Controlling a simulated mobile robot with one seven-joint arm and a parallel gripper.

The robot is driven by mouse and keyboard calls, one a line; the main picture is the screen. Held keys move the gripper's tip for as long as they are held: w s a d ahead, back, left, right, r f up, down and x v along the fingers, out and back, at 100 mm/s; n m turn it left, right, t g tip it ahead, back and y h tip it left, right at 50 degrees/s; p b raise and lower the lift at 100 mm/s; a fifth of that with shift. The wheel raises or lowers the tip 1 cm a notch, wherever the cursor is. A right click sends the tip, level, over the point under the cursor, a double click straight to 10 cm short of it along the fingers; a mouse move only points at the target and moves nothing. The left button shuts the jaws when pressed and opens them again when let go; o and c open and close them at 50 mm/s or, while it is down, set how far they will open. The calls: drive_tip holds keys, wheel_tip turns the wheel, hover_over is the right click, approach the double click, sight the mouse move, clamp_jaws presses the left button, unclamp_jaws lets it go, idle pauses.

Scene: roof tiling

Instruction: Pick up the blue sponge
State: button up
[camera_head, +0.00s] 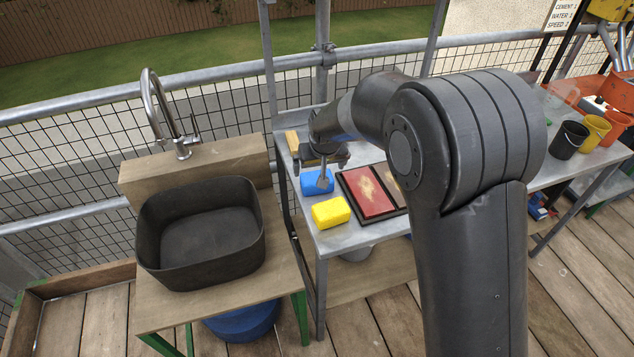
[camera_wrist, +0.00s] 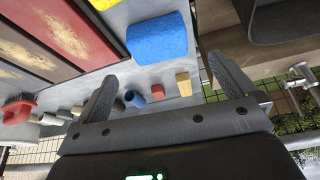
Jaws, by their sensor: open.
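The blue sponge (camera_head: 316,181) lies on the grey metal table (camera_head: 333,240), behind the yellow sponge (camera_head: 331,212) and left of the red panel. My gripper (camera_head: 322,180) is over the blue sponge in the head view, one finger overlapping it in the picture. In the wrist view the blue sponge (camera_wrist: 157,38) shows at the top, beyond the open fingers of my gripper (camera_wrist: 170,85). Nothing is between the fingertips. The gap between fingers and sponge cannot be judged exactly.
A wooden block (camera_head: 292,140) is at the table's back left. A dark basin (camera_head: 210,238) with a tap (camera_head: 165,110) stands left. Buckets (camera_head: 570,138) stand on the far right table. Small cylinders (camera_wrist: 135,98) show in the wrist view.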

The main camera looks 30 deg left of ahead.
sight(317, 177)
drive_tip(key=x, duration=0.4)
drive_tip(key=shift+w+a+f, duration=0.1)
drive_tip(key=shift+f, duration=0.25)
drive_tip(key=shift+w+x, duration=0.15)
drive_tip(key=shift+x, duration=1.35)
drive_tip(key=shift+w+x, duration=0.15)
drive_tip(key=shift+x, duration=1.35)
drive_tip(key=shift+r, duration=0.15)
drive_tip(key=shift+c, duration=0.6)
drive_tip(key=c, duration=0.7)
drive_tip(key=shift+r, duration=0.1)
wheel_tip(317, 177, up, 4)
drive_tip(key=shift+r, duration=0.2)
drive_tip(key=d+r, duration=0.2)
drive_tip(key=d, duration=0.1)
drive_tip(key=w+d+r, duration=0.1)
drive_tip(key=d+r, duration=0.1)
drive_tip(key=d, duration=0.2)
drive_tip(key=d+r, duration=0.2)
drive_tip(key=d, duration=0.2)
drive_tip(key=shift+w+d+r, duration=0.2)
drive_tip(key=shift+w+d, duration=0.05)
drive_tip(key=shift+w, duration=0.1)
